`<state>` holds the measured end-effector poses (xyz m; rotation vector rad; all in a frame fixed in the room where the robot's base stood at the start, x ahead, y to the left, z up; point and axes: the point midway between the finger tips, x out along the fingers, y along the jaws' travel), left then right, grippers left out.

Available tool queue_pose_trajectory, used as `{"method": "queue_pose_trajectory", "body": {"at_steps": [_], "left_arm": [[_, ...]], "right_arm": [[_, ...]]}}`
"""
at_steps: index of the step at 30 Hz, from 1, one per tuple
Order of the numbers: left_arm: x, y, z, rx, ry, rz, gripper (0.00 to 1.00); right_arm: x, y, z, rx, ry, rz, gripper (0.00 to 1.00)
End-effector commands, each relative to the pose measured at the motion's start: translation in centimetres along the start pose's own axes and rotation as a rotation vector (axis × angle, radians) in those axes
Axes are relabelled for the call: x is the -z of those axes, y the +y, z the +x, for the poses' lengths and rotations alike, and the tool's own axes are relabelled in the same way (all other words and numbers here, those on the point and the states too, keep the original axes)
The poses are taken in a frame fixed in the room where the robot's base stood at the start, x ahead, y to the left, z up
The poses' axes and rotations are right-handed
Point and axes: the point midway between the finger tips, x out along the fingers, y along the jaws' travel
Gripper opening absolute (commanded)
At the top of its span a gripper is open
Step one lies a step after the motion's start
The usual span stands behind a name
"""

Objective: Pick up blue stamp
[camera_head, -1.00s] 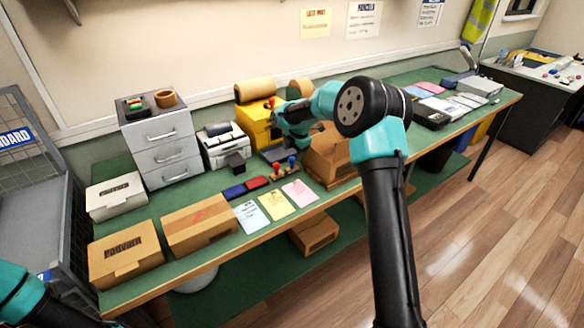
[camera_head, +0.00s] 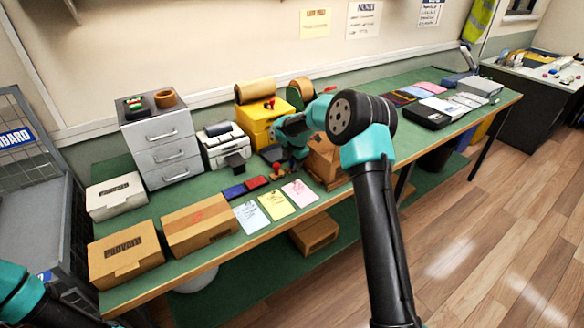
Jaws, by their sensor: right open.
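My right arm reaches over the green bench, and my right gripper (camera_head: 291,164) points down at the stamps, open. The blue stamp is hidden behind or between the fingers, and I cannot tell whether they touch it. A red stamp (camera_head: 277,169) stands just left of the gripper. A blue ink pad (camera_head: 234,191) and a red ink pad (camera_head: 257,182) lie further left. Of my left arm only a link shows at the lower left; its gripper is out of view.
Blue, yellow and pink sheets (camera_head: 276,202) lie at the front edge. A cardboard box (camera_head: 324,158) stands close right of the gripper. Cartons (camera_head: 199,224) fill the front left.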

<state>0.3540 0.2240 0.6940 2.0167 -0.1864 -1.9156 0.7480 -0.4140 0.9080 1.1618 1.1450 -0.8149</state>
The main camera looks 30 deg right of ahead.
Motion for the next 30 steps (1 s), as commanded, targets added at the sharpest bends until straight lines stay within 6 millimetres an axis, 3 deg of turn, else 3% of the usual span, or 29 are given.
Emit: {"method": "queue_pose_trajectory", "body": {"at_steps": [12, 27, 30], "left_arm": [[0.00, 0.00, 0.00, 0.000, 0.000, 0.000, 0.43], [0.00, 0.00, 0.00, 0.000, 0.000, 0.000, 0.43], [0.00, 0.00, 0.00, 0.000, 0.000, 0.000, 0.43]], "right_arm": [[0.01, 0.01, -0.06, 0.000, 0.000, 0.000, 0.58], [0.01, 0.01, -0.06, 0.000, 0.000, 0.000, 0.11], [0.01, 0.02, -0.07, 0.000, 0.000, 0.000, 0.06]]}}
